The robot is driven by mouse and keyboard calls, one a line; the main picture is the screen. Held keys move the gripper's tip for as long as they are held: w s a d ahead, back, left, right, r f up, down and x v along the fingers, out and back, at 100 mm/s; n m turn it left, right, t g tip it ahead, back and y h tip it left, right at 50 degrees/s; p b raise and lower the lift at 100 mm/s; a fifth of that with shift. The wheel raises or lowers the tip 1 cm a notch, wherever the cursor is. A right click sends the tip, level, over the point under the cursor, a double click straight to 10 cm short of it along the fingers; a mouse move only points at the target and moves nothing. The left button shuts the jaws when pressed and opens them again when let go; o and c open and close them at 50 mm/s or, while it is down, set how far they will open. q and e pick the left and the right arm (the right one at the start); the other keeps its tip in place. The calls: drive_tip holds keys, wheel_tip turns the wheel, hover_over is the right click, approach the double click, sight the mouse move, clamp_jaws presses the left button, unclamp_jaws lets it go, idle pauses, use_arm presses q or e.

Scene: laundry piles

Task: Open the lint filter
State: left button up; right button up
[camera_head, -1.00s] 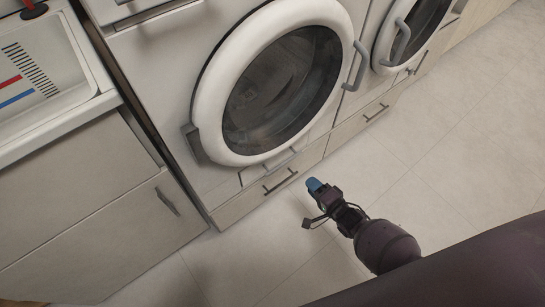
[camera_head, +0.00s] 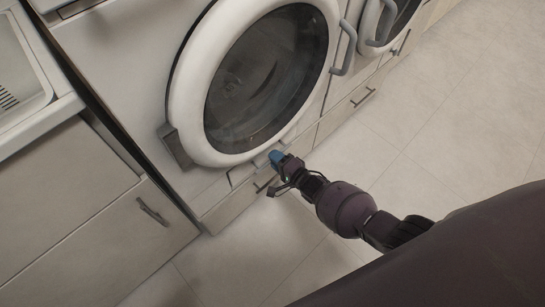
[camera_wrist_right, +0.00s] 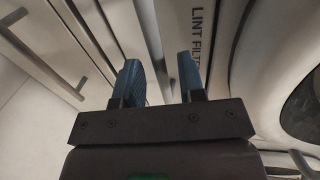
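The lint filter (camera_head: 241,174) is a pale panel low on the washer front, under the round door. In the right wrist view its panel (camera_wrist_right: 197,22) carries dark "LINT FILT" lettering, and part of the label is hidden behind a finger. The panel looks closed. My right gripper (camera_head: 276,158) is at the panel's right part in the head view and hides some of it. In the wrist view the right gripper (camera_wrist_right: 160,70) has its two blue fingers apart with nothing held between them. Contact with the panel cannot be told. My left gripper is not in view.
The washer's round white door (camera_head: 185,110) is just above the gripper. A drawer with a bar handle (camera_head: 266,185) lies below the filter. A cabinet (camera_head: 90,235) stands at left, another round-door machine (camera_head: 372,25) at right. Floor (camera_head: 440,140) is clear.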

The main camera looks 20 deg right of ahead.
drive_tip(key=shift+w+a+f, duration=0.1)
drive_tip(key=shift+w+a, duration=0.1)
drive_tip(key=shift+w, duration=0.35)
drive_tip(key=shift+c, duration=0.4)
clamp_jaws()
